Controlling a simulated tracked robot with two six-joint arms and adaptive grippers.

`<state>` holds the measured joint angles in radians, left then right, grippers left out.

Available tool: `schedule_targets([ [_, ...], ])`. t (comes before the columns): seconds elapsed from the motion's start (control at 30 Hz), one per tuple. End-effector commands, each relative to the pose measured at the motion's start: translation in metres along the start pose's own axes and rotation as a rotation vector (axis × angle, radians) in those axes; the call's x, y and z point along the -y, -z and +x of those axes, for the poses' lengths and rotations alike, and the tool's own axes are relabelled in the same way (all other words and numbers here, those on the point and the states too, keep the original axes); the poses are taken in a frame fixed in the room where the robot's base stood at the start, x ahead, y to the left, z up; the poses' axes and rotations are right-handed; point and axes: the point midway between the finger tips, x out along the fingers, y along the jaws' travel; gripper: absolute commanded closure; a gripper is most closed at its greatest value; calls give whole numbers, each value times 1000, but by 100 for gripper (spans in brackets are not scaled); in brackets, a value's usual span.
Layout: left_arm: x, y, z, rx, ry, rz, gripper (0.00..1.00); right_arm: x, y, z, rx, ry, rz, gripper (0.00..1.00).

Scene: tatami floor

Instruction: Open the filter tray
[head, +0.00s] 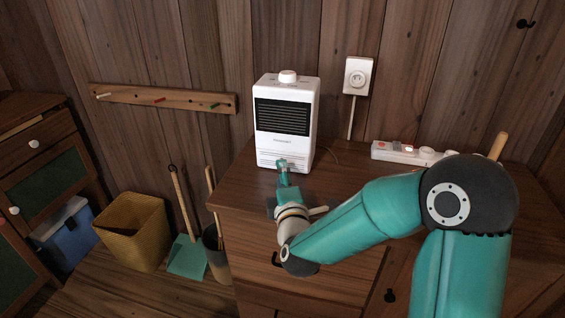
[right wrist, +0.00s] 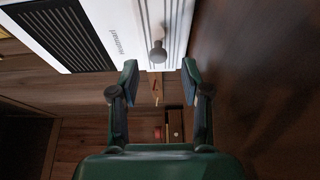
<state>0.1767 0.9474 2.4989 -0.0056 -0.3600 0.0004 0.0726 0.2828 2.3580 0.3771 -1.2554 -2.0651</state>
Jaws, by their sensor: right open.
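A white box-shaped appliance (head: 287,92) with a black grille and a top knob stands upright on the wooden cabinet. The filter tray (head: 268,158) is the slatted strip at its base, partly hidden by my right gripper. In the right wrist view, a small grey round handle (right wrist: 157,52) sticks out from this strip, which looks flush with the body. My right gripper (head: 282,165) is in front of the strip. It is open, its fingertips (right wrist: 160,72) on either side of the handle's line and slightly short of it. My left gripper is not in view.
A power strip (head: 405,152) lies on the cabinet top (head: 345,165) to the right, below a wall socket (head: 358,75). A peg rail (head: 165,99) is on the wall. A yellow basket (head: 132,230) and a green dustpan (head: 188,256) stand at lower left.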

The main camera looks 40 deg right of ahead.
Motion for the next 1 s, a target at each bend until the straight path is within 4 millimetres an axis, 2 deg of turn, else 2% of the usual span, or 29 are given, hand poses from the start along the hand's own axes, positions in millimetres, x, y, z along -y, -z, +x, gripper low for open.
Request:
schedule_targets([
  [0.1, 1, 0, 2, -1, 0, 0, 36, 1, 0, 20, 2, -1, 0, 53],
  [0.23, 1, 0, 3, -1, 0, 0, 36, 1, 0, 32, 0, 1, -1, 53],
  [0.6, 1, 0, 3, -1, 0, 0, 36, 0, 1, 38, -1, 0, -2, 53],
  [0.67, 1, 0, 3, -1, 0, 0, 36, 0, 1, 38, -1, 0, -2, 60],
  [0.9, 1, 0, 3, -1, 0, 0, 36, 0, 1, 38, -1, 1, -2, 100],
  [1.0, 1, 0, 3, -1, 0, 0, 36, 0, 1, 38, -1, 2, -2, 100],
])
